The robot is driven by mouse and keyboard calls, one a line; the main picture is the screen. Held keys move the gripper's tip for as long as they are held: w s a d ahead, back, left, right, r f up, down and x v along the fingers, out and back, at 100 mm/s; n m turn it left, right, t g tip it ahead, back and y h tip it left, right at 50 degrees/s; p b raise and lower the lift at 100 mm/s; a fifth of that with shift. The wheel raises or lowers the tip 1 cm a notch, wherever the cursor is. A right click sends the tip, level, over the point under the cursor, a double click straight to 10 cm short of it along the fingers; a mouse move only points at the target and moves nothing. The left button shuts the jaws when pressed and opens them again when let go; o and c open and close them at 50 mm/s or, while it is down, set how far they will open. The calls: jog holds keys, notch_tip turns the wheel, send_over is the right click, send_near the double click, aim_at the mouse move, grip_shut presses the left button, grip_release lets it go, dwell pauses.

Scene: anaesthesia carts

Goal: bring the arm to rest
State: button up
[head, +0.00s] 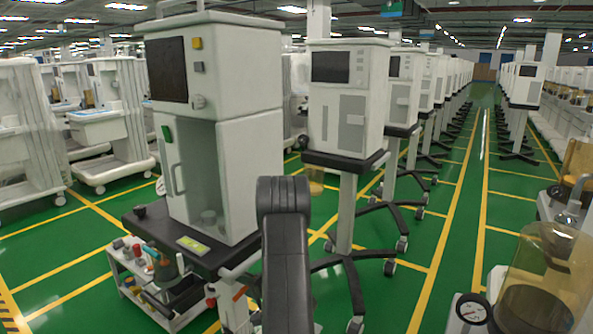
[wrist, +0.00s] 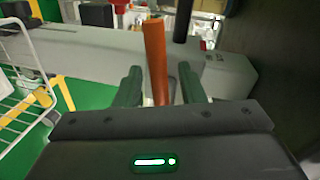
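My gripper (wrist: 158,80) shows in the wrist view with its two dark green-grey fingers standing apart. An orange rod-like thing (wrist: 155,50) shows between the fingers, with a gap on either side, and it touches neither that I can see. How far in front of the fingers it stands I cannot tell. In the head view a dark link of my arm (head: 285,250) rises in the lower middle. I cannot make out my gripper's fingers there.
A white anaesthesia cart (head: 245,85) with a dark base shelf stands close, left of my arm. A small white trolley (head: 122,262) with bottles and tools stands at its lower left. A glass jar (head: 545,275) with a gauge is at right. Green aisle floor (head: 465,220) is open at centre right.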

jog(key=shift+w+a+f, duration=0.1)
jog(key=shift+w+a, duration=0.2)
jog(key=shift+a, duration=0.1)
jog(key=p+v, duration=0.1)
jog(key=v, duration=1.3)
jog(key=shift+w+a+f+n+t+b, duration=0.1)
jog(key=shift+w+a+f+n+b, duration=0.45)
jog(key=shift+w+a, duration=1.1)
jog(key=shift+w+a+f+n+t+b, duration=0.15)
jog(key=shift+w+a+f+b, duration=0.7)
jog(key=shift+a, duration=1.2)
jog(key=shift+w+a+f+n+t+b, duration=0.1)
jog(key=shift+w+a+f+n+b, duration=0.5)
jog(key=shift+w+a, duration=1.15)
jog(key=shift+s+r, duration=0.1)
jog(key=shift+r, duration=0.05)
